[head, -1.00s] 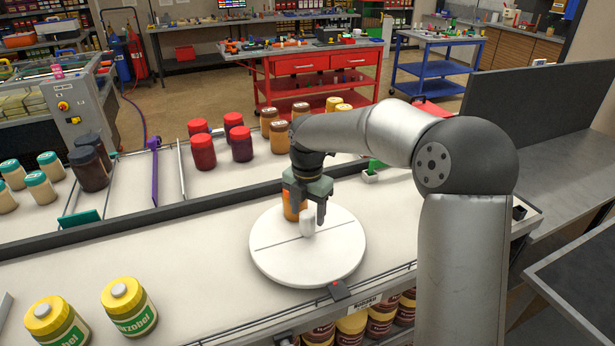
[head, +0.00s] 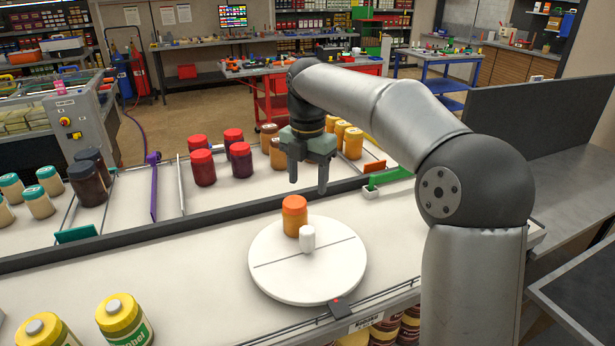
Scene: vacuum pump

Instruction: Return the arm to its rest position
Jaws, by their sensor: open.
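My gripper (head: 308,186) hangs in the air above and behind the white round turntable (head: 290,283). Its two fingers point down, spread apart, with nothing between them. An orange-lidded jar (head: 294,216) stands upright on the back part of the turntable, below the gripper and apart from it. A small white cylinder (head: 307,239) stands on the turntable just in front of that jar. My arm reaches in from the right side of the picture, bent at the elbow.
Red jars (head: 204,168), brown jars and yellow jars (head: 353,143) stand behind the dark rail (head: 150,232). A green piece (head: 388,178) lies right of the gripper. Yellow-lidded jars (head: 122,318) stand at front left.

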